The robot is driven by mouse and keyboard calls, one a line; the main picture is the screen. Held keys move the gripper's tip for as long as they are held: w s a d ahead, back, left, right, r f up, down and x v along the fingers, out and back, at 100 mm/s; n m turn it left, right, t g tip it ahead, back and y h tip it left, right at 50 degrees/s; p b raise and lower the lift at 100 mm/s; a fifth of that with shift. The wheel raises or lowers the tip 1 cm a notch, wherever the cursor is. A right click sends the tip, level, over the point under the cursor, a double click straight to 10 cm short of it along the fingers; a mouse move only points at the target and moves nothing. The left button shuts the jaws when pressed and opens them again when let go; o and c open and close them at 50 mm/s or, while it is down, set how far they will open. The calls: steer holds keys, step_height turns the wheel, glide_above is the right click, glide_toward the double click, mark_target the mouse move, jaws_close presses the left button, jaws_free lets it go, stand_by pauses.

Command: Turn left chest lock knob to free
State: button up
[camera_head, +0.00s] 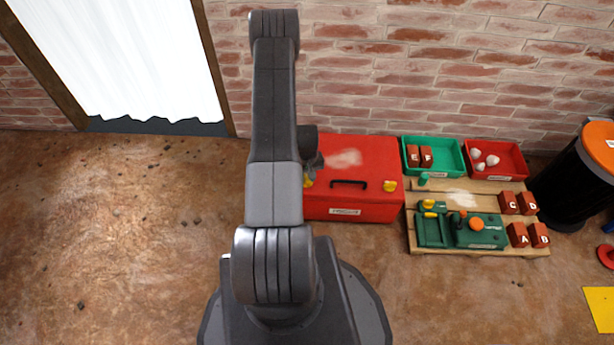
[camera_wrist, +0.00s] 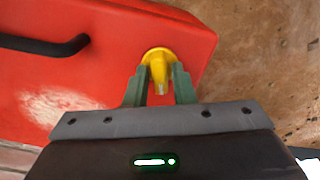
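The red chest (camera_head: 350,205) stands against the brick wall, lid closed, with a black handle (camera_head: 349,183) on its lid. Its left lock knob (camera_head: 308,181) is yellow and partly hidden by my arm. The right lock knob (camera_head: 390,185) is also yellow. In the wrist view, which is upside down, the left knob (camera_wrist: 158,65) has a raised grip bar pointing roughly along my fingers. My gripper (camera_wrist: 160,75) is open, its two green fingers on either side of this bar. Narrow gaps show beside the bar; contact at the tips is unclear.
A black and orange barrel (camera_head: 567,185) stands far right. Floor at left is clear.

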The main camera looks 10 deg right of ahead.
jaws_close()
steer(key=shift+f, duration=0.1)
steer(key=shift+m+b, duration=0.85)
steer(key=shift+m, duration=0.15)
steer(key=shift+m+b, duration=0.45)
steer(key=shift+m, duration=0.55)
steer(key=shift+o, duration=1.9)
jaws_free()
